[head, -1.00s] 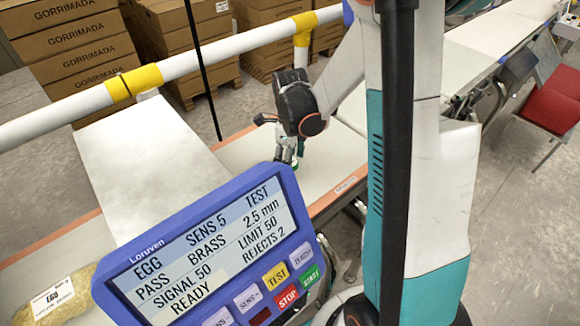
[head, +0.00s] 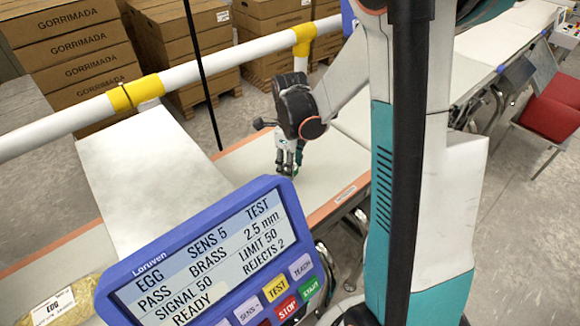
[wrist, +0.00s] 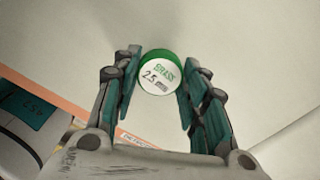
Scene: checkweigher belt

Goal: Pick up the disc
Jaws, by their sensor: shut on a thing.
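The disc (wrist: 160,75) is green-rimmed with a white face reading BRASS 2.5 mm. In the wrist view it sits between the two fingertips of my gripper (wrist: 160,80), which is shut on it. In the head view my gripper (head: 289,170) points down at the pale belt surface beyond the display panel. Only a small green part of the disc (head: 296,172) shows there. I cannot tell whether the disc touches the surface.
A blue-framed display panel (head: 205,262) with buttons stands in front. A white and yellow rail (head: 190,75) runs behind the belt (head: 240,165), with stacked cartons (head: 70,45) beyond. A yellow bag (head: 75,300) lies at lower left. A red chair (head: 550,110) stands at right.

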